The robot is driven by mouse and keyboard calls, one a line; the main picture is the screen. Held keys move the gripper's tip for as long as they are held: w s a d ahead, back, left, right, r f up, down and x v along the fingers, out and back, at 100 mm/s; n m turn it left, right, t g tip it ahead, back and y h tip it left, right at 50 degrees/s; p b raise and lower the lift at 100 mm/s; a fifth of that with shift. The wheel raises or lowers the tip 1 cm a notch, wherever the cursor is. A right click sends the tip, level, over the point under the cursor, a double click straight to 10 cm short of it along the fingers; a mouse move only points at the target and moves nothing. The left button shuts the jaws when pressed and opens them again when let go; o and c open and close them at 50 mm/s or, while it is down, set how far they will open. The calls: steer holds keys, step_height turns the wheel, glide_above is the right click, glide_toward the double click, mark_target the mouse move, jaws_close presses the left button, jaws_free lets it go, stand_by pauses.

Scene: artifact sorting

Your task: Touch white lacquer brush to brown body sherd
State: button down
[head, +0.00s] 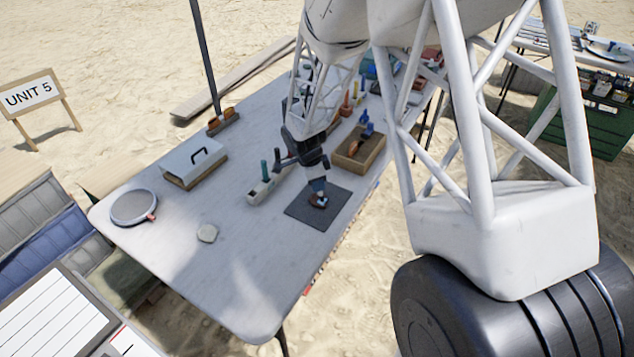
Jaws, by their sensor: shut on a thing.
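My gripper (314,174) points down over a dark grey mat (297,212) near the table's right edge. It is shut on the brush (317,186), a small blue-grey piece with a pale lower end. The brush hangs upright below the jaws. The brown body sherd (317,202) lies on the mat directly under the brush. The brush's lower end overlaps the sherd in this view, and I cannot tell if they touch. The jaws hide the upper part of the brush.
A holder with upright tools (262,192) stands just left of the mat, and a wooden tray (372,164) stands behind it. The table's front is clear.

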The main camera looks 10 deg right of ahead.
stand_by(0.4)
steer(key=shift+r, duration=3.95)
